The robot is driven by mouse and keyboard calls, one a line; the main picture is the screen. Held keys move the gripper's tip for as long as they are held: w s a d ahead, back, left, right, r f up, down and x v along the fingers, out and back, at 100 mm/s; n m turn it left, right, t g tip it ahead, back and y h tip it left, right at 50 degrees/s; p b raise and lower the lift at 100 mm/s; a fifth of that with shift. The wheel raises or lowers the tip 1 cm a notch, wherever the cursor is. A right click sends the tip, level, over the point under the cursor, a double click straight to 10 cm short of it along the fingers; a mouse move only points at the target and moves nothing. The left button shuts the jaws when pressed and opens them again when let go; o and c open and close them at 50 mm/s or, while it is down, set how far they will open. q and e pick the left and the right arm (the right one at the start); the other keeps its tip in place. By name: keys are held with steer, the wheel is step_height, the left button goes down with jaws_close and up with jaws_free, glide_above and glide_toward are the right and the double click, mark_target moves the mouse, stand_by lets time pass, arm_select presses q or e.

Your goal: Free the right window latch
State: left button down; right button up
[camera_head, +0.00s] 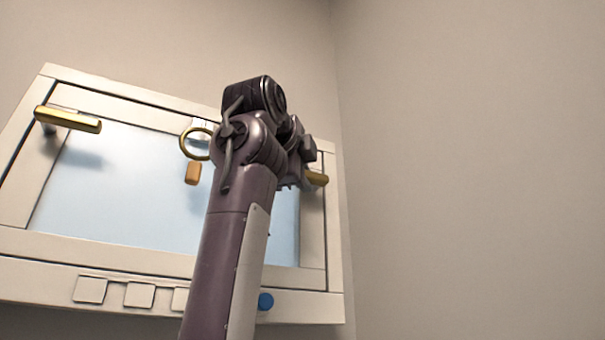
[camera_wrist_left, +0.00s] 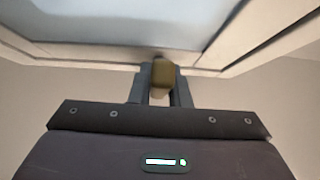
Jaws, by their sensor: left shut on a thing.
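The right window latch (camera_head: 318,179) is a brass handle on the right side of the window frame, partly hidden behind my arm in the head view. My left gripper (camera_head: 303,165) is at this latch. In the left wrist view the gripper (camera_wrist_left: 161,92) is shut on the brass latch handle (camera_wrist_left: 161,74), which shows end-on between the fingers. The left latch (camera_head: 68,119) is a brass bar lying roughly level on the left of the frame. My right gripper is not in view.
A brass ring (camera_head: 195,143) with an orange tag (camera_head: 193,173) hangs at the window's upper middle. Several pale square plates, one here (camera_head: 90,290), and a blue knob (camera_head: 265,301) are on the lower sill. The wall at right (camera_head: 470,170) is bare.

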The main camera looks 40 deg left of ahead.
arm_select(q)
steer(key=c, duration=1.4)
jaws_free()
steer(key=shift+w, duration=0.1)
steer(key=shift+o, duration=0.2)
steer(key=shift+s+d, duration=0.1)
steer(key=shift+s, duration=0.25)
steer(key=b+v, duration=0.2)
steer(key=v, duration=0.5)
steer(key=shift+b, duration=0.3)
steer(key=shift+s, duration=0.1)
